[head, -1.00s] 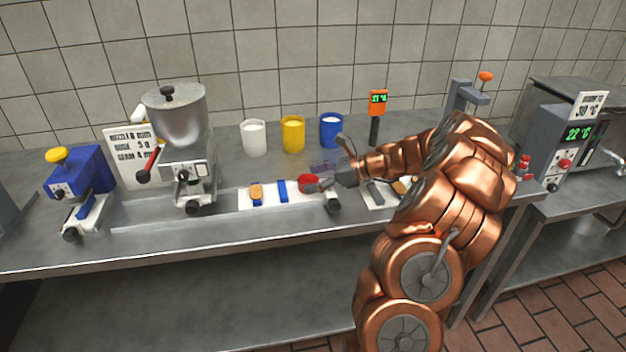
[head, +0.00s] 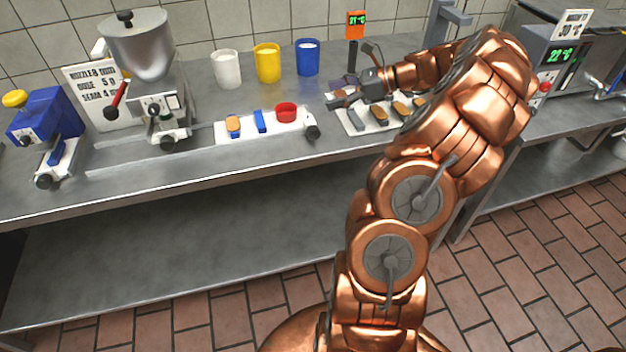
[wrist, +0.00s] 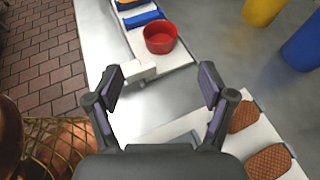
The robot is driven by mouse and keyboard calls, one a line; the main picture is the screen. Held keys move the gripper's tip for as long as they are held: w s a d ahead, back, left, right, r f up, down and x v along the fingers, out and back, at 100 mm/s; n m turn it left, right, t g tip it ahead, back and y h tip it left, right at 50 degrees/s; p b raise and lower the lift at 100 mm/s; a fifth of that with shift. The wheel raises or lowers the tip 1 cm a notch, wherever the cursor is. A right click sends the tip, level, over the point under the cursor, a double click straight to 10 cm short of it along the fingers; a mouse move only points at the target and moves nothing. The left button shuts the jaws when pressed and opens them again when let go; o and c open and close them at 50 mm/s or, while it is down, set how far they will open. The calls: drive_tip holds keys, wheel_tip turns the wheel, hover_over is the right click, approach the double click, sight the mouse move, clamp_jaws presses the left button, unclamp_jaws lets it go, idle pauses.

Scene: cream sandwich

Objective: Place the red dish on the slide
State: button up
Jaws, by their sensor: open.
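The red dish (head: 286,113) is a small round cup standing upright at the right end of the white slide (head: 292,129). A blue block (head: 260,121) and a brown biscuit (head: 233,124) on a blue holder sit to its left on the same slide. In the wrist view the red dish (wrist: 160,38) stands ahead of my gripper, empty inside and apart from the fingers. My gripper (wrist: 160,85) is open with nothing between its fingers. In the head view my gripper (head: 340,92) is above the counter, to the right of the dish.
A white tray (head: 351,121) with several biscuits lies right of the slide. White (head: 227,70), yellow (head: 267,64) and blue (head: 307,58) cups stand behind. A metal hopper machine (head: 140,45) and a blue device (head: 40,125) stand left. Bare counter (head: 240,165) lies in front.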

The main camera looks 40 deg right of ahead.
drive_tip(key=s+a+r+n+g, duration=0.1)
drive_tip(key=a+n+g, duration=0.3)
drive_tip(key=a, duration=0.8)
drive_tip(key=s+a+r+n+g, duration=0.25)
drive_tip(key=a+n, duration=0.35)
drive_tip(key=a, duration=0.6)
drive_tip(key=s+a+f+n+g+h, duration=0.2)
drive_tip(key=s+a+n+h, duration=0.1)
drive_tip(key=s+a+n, duration=0.4)
drive_tip(key=s+a+f+n+g+h, duration=0.25)
drive_tip(key=s+a+n, duration=0.2)
drive_tip(key=s, duration=0.35)
drive_tip(key=s+d+f+n+h, duration=0.1)
drive_tip(key=s+n+h, duration=0.1)
drive_tip(key=s, duration=0.3)
drive_tip(key=s+d+f+n+h, duration=0.1)
drive_tip(key=s+d+n+h, duration=0.1)
drive_tip(key=s, duration=0.4)
drive_tip(key=shift+s+f+n, duration=0.15)
drive_tip(key=shift+s+n, duration=0.05)
drive_tip(key=shift+n, duration=0.55)
